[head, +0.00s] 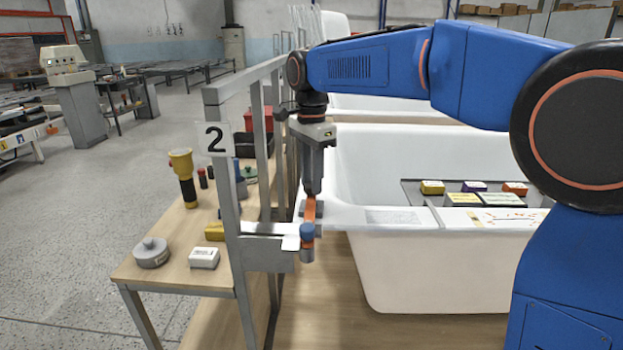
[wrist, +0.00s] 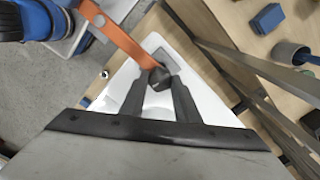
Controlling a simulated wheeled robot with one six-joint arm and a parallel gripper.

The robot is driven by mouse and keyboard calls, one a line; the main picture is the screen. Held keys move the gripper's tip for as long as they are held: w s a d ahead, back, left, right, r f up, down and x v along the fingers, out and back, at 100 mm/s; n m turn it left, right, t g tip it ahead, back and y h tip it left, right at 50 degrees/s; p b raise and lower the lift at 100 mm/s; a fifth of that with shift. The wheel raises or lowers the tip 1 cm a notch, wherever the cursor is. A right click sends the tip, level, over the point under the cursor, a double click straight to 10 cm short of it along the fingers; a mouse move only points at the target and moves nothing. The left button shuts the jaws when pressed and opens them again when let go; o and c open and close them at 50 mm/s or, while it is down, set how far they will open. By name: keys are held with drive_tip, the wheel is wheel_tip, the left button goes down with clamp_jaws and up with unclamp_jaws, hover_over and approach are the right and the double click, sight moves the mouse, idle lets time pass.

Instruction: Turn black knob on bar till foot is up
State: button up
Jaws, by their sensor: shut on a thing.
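The black knob (wrist: 160,77) sits at one end of an orange bar (wrist: 122,40) in the wrist view, over the white corner of a tub. My gripper (wrist: 160,88) is shut on the knob, with a dark finger on each side of it. In the head view my gripper (head: 312,194) points straight down at the tub's near left corner and hides the knob. The orange bar (head: 310,209) shows just below it. A blue-topped cylinder (head: 307,231) stands at the bar's near end. I cannot make out the foot for certain.
A grey metal frame with a number 2 sign (head: 214,138) stands close left of my gripper. Beyond it a wooden table (head: 180,250) holds a yellow torch (head: 184,175) and several small items. The white tub (head: 430,270) lies right, with boxes on a tray across it.

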drive_tip(key=n, duration=0.4)
drive_tip(key=shift+n, duration=0.3)
drive_tip(key=n, duration=1.4)
drive_tip(key=shift+n, duration=0.3)
drive_tip(key=n, duration=1.3)
drive_tip(key=shift+n, duration=0.3)
drive_tip(key=n, duration=0.4)
drive_tip(key=shift+n, duration=0.4)
